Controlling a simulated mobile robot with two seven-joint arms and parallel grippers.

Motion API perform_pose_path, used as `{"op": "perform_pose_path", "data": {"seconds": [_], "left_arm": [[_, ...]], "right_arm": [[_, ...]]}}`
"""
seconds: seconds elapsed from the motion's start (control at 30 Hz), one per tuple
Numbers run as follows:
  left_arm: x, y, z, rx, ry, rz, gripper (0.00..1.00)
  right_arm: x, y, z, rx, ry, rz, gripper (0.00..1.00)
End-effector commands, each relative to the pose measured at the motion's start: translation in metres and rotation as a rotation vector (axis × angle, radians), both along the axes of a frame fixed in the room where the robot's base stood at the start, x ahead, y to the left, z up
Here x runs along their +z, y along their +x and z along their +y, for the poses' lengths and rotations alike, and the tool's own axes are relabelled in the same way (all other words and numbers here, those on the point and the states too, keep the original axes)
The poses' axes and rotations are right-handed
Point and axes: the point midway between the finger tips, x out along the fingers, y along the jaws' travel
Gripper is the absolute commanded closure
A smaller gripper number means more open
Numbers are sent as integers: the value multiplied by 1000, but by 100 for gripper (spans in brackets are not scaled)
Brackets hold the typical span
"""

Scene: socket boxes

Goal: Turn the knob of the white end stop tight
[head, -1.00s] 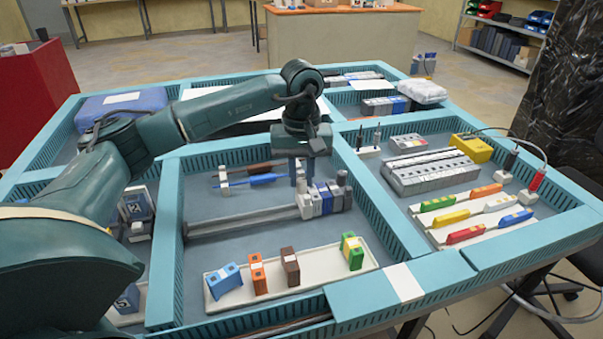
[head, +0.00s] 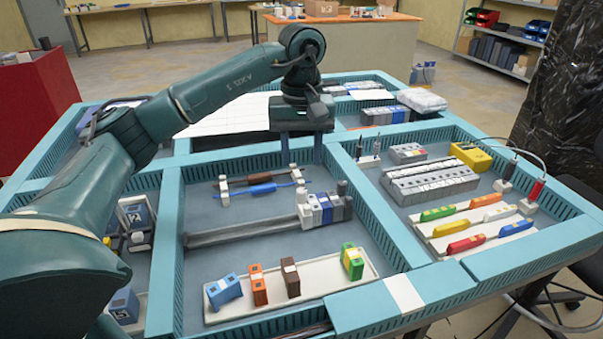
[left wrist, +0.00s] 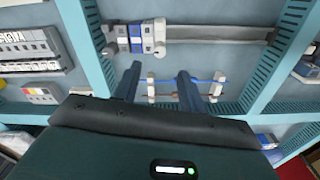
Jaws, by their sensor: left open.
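The white end stop (head: 303,209) stands on the grey rail at the left end of a row of white, blue and grey terminal blocks (head: 325,208). In the left wrist view the white end stop (left wrist: 159,37) is at the top centre, beyond the fingertips. My left gripper (head: 302,160) is open and empty, pointing down, raised behind the rail and apart from the end stop. Its two fingers (left wrist: 158,75) show spread in the wrist view. A grey end stop with a dark knob (head: 342,188) closes the row's right end. My right gripper is not in view.
Blue and brown wires in white holders (head: 262,189) lie behind the rail, below the gripper. A white tray (head: 325,280) with coloured blocks lies in front. Teal walls (head: 172,240) frame the compartment. The rail's left stretch (head: 235,231) is bare.

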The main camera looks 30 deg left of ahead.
Motion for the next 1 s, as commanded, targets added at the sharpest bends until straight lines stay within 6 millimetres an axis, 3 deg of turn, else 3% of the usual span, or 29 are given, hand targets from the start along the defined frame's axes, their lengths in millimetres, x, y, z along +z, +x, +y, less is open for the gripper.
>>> {"op": "perform_pose_path", "data": {"seconds": [0.1,0.3,1.0], "left_arm": [[26,1,-1,0,-1,-3,59],[51,0,0,0,1,-1,59],[56,0,0,-1,1,1,59]], "right_arm": [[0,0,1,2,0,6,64],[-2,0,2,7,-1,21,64],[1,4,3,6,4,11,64]]}}
